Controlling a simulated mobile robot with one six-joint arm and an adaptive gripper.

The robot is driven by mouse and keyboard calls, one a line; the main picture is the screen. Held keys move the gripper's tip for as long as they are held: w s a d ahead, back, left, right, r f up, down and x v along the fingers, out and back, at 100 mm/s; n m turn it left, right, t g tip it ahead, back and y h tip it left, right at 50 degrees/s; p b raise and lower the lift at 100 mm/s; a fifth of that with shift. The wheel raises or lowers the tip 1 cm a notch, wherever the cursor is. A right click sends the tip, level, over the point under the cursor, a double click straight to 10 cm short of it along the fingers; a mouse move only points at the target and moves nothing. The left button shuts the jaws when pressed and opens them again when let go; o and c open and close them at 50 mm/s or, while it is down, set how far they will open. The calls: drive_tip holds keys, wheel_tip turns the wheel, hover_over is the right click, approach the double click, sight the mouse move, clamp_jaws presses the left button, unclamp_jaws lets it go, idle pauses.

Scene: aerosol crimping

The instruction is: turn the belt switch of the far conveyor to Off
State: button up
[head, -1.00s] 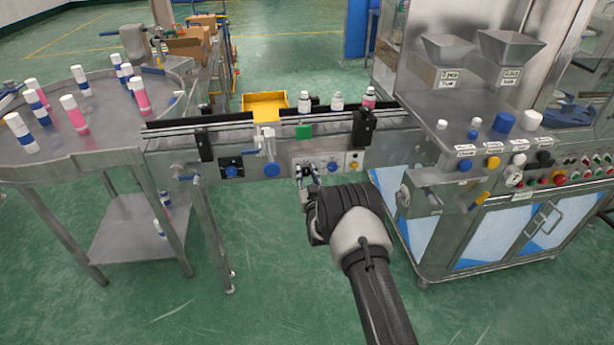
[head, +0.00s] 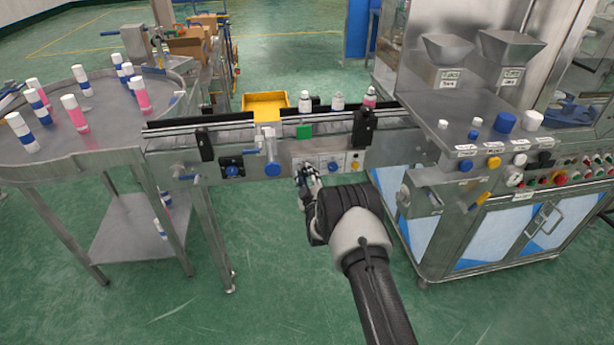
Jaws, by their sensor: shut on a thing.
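The conveyor (head: 215,170) runs between the round table and the machine. Its front side carries a pale control panel (head: 343,157) with small knobs, one of them blue (head: 333,166). My gripper (head: 308,172) is at the left part of this panel, its fingers pointing at it. It is shut on a small switch there, which the fingers hide. I cannot read the switch's setting or its label.
Bottles (head: 338,102) stand on the belt by a yellow tray (head: 264,103). The round table (head: 60,105) holds several cans. The machine (head: 455,190) stands close on the right. Floor in front is clear.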

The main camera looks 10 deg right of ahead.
drive_tip(key=shift+n, duration=0.6)
drive_tip(key=o, duration=1.1)
drive_tip(key=shift+c, duration=0.2)
drive_tip(key=s, duration=1.2)
drive_tip(key=shift+r, duration=0.1)
